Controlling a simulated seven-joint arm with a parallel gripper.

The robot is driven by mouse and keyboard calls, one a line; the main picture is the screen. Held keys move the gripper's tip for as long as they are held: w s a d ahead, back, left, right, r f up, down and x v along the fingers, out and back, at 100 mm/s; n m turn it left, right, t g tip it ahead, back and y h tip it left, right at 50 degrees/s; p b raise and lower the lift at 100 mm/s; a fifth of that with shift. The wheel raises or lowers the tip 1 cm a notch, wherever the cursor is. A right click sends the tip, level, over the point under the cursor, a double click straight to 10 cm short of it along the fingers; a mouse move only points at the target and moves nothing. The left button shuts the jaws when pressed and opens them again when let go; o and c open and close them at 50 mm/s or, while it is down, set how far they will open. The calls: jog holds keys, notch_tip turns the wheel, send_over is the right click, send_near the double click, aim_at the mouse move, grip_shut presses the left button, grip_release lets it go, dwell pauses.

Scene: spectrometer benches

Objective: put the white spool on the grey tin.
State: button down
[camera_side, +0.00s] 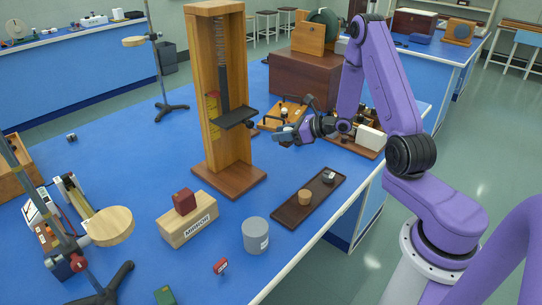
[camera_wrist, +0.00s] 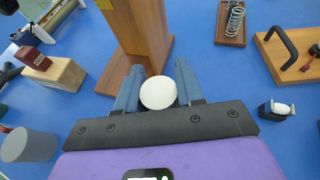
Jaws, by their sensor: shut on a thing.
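The white spool (camera_wrist: 158,93) shows as a round white end between my two fingers in the wrist view. My gripper (camera_wrist: 160,72) is shut on it, and it also shows in the side view (camera_side: 287,134), held above the blue bench to the right of the wooden tower. I cannot make out the spool clearly in the side view. The grey tin (camera_side: 255,236) stands upright on the bench near the front edge, apart from my gripper. It also shows at the left edge of the wrist view (camera_wrist: 30,146). Its top looks bare.
The tall wooden tower (camera_side: 234,100) stands close by my gripper. A wooden box marked MIRROR (camera_side: 188,220) with a red block (camera_side: 184,201) on top stands left of the tin. A brown tray (camera_side: 288,215) with small items lies right of it. A green block (camera_side: 165,295) lies in front.

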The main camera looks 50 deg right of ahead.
jog(key=s+a+r+n+g+y, duration=0.25)
jog(key=s+a+n, duration=0.2)
jog(key=a, duration=0.35)
jog(key=s+a+r+n+g+y, duration=0.2)
jog(key=s+a+r+n+y, duration=0.15)
jog(key=s+a, duration=0.3)
jog(key=s+a+r+n+g+y, duration=0.25)
jog(key=s+a+n+g, duration=0.4)
jog(key=s, duration=0.95)
jog(key=m, duration=0.1)
send_over(250, 230)
jog(key=shift+g+y, duration=0.3)
jog(key=shift+y, duration=0.05)
jog(key=shift+s+f, duration=0.15)
jog(key=shift+f, duration=6.55)
jog(key=c, duration=0.7)
grip_release()
jog(key=shift+f, duration=0.1)
